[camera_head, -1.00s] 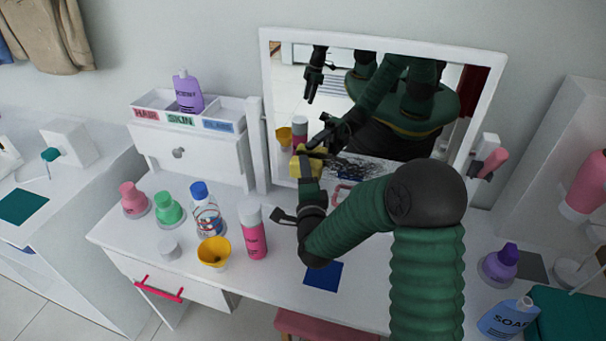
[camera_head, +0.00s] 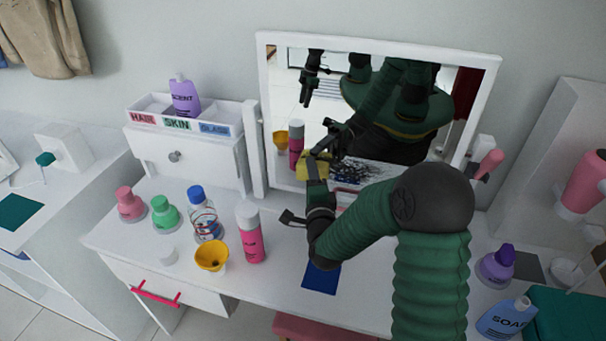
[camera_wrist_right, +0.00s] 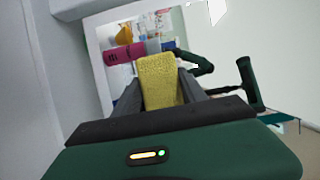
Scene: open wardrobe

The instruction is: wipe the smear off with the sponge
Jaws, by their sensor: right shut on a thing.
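The smear (camera_head: 368,171) is a dark, streaky patch low on the mirror. My right gripper (camera_head: 317,178) is shut on the yellow sponge (camera_head: 315,165), just left of the smear in the head view. The sponge is at the lower left of the mirror glass; whether it touches the glass I cannot tell. In the right wrist view the sponge (camera_wrist_right: 160,82) sticks out between the fingers. My right forearm hides part of the mirror's lower edge. My left gripper shows only as a reflection.
The mirror frame (camera_head: 262,120) stands on the white table. A pink spray can (camera_head: 250,238), a yellow cup (camera_head: 211,256) and several bottles stand left of my right arm.

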